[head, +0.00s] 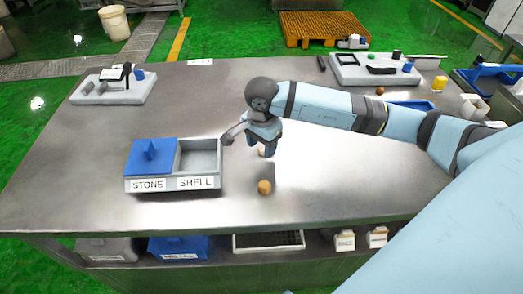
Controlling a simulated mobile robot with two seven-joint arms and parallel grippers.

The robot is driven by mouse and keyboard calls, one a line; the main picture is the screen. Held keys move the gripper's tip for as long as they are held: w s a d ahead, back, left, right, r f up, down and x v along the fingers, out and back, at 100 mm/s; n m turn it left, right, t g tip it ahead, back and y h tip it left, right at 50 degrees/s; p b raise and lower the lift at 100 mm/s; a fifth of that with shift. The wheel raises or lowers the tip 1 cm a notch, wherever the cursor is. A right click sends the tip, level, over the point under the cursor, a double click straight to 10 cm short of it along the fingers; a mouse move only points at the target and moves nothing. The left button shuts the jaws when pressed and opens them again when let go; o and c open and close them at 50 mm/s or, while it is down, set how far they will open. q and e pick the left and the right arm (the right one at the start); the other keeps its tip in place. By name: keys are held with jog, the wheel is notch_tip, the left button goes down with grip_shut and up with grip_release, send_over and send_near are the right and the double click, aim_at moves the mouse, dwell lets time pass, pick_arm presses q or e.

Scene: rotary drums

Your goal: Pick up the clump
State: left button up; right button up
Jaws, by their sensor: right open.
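A small round orange-brown clump (264,187) lies on the steel table near its front, right of the two-part box. A second small tan lump (261,152) shows partly at the fingertips of my right gripper (267,151). My right gripper points down over the table, behind the front clump and apart from it. It is open. The hand hides part of the tan lump, and I cannot tell whether they touch. My left gripper is not in view.
The grey box (201,158) has an open compartment marked SHELL and a blue lid (151,155) over the one marked STONE. Grey trays (108,90) with small items stand at the back left and back right. A small brown lump (380,91) lies farther back. The table's left front is clear.

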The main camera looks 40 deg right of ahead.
jog(key=shift+f, duration=0.7)
jog(key=shift+c, duration=0.5)
grip_shut()
jog(key=shift+r, duration=0.1)
